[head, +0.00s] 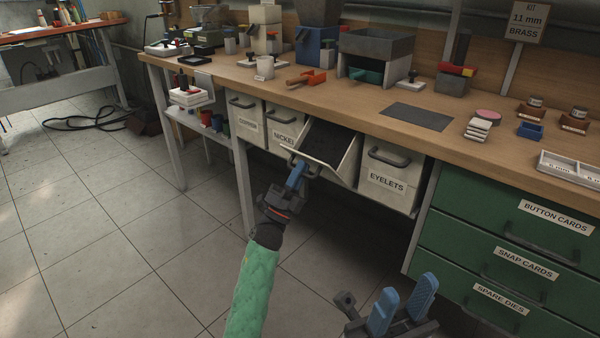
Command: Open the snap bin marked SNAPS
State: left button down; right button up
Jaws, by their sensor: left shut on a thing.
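A white tilt-out bin (349,164) under the bench, between the bins labelled NICKEL and EYELETS, is tipped forward with its top open and a dark inside showing. Its front label is out of sight, so I cannot read SNAPS on it. My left gripper (297,174) is shut on this bin's handle, at the upper front edge; the fingers hide most of the handle. My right gripper (403,304) is at the bottom of the view, its blue fingers apart and empty, in front of the green drawers.
The NICKEL bin (285,140) and EYELETS bin (388,186) are closed on either side. Green drawers (470,250) stand to the right. The wooden bench top (345,104) overhangs the bins and carries tools and small trays.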

pick_arm(q)
jog(key=c, duration=1.6)
grip_release()
jog(key=shift+f, duration=0.1)
jog(key=shift+p+v, duration=0.3)
jog(key=shift+v, duration=3.55)
